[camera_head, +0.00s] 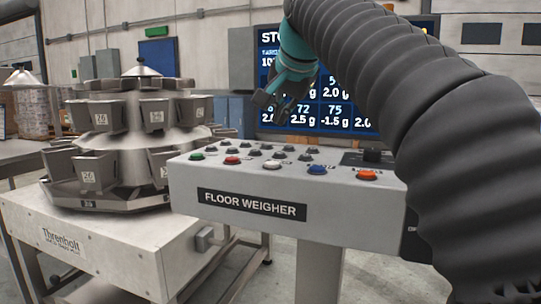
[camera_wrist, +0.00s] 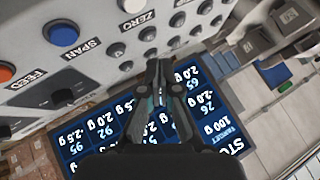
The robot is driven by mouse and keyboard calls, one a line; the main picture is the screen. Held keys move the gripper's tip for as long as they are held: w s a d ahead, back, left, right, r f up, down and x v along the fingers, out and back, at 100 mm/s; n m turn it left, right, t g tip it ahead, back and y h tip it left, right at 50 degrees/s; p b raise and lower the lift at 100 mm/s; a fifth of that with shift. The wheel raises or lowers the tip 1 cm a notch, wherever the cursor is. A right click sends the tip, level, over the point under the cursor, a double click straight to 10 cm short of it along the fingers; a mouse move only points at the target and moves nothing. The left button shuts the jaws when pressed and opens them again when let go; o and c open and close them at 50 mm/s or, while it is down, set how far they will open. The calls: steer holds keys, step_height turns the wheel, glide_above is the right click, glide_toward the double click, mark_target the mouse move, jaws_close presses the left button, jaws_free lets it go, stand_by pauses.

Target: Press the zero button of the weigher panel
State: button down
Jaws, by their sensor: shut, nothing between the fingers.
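The weigher panel (camera_head: 185,180) is a grey sloped box marked FLOOR WEIGHER, with green, red, white, blue and orange buttons along its front row. The white button (camera_head: 271,165) is in the middle of that row. In the wrist view the white button (camera_wrist: 132,5) is at the top edge, beside the ZERO label (camera_wrist: 137,21). My gripper (camera_head: 267,99) is shut and empty, raised above and behind the panel's back edge, apart from the buttons. Its fingertips (camera_wrist: 158,64) show in the wrist view beyond the dark buttons.
Blue (camera_head: 317,169) and orange (camera_head: 367,174) buttons sit right of the white one; red (camera_head: 232,160) sits left. Several dark buttons lie behind. A multihead weigher (camera_head: 135,140) stands left. A blue screen (camera_head: 345,115) is behind. My arm covers the right side.

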steer(key=shift+w+a+r, duration=0.8)
steer(key=shift+w+r, duration=0.15)
steer(key=shift+a+f, duration=0.1)
steer(key=b, duration=0.5)
glide_above(274, 163)
step_height(274, 163, down, 7)
steer(key=shift+s+r, duration=0.15)
steer(key=shift+f+b, duration=0.7)
steer(key=shift+f, duration=0.25)
steer(key=shift+f, duration=0.1)
steer(key=shift+f, duration=0.35)
